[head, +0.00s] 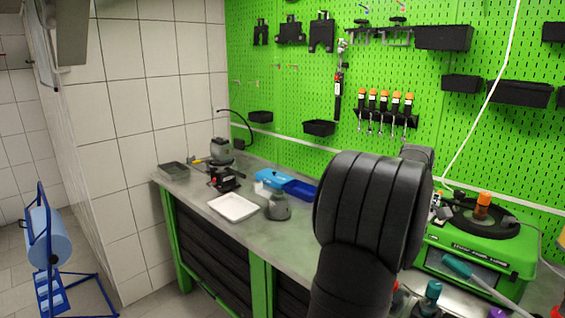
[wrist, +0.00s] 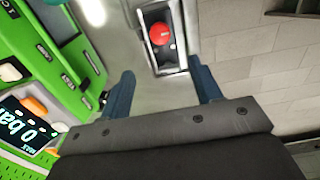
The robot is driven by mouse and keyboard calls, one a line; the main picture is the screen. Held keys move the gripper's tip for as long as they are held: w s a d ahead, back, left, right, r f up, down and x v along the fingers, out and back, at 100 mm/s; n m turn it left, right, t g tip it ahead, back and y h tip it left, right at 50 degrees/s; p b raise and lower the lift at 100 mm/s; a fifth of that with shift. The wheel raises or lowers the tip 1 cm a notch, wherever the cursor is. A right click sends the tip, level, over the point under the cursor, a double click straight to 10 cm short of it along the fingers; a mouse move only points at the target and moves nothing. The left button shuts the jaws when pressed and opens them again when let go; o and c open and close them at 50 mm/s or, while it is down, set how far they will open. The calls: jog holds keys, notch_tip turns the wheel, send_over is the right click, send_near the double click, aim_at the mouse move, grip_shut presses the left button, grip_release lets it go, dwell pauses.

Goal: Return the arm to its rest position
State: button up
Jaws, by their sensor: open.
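My gripper (wrist: 162,92) shows in the wrist view as two blue fingers spread wide apart, with nothing between them. Beyond the fingers is a grey metal bench top with a red button (wrist: 160,33) in a dark-framed housing. The button lies between the fingers in the picture, apart from them. In the head view my black arm rises in front of the workbench and covers part of it. My gripper does not show in the head view.
A green test machine (head: 480,245) stands on the bench right of my arm; its display (wrist: 30,125) shows in the wrist view. A white tray (head: 233,207), a grey container (head: 277,208) and a blue bin (head: 300,190) stand left. A green pegboard (head: 290,80) rises behind.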

notch_tip(320, 180, down, 13)
jog(key=shift+f, duration=0.2)
jog(key=shift+r, duration=0.1)
dwell(0.4)
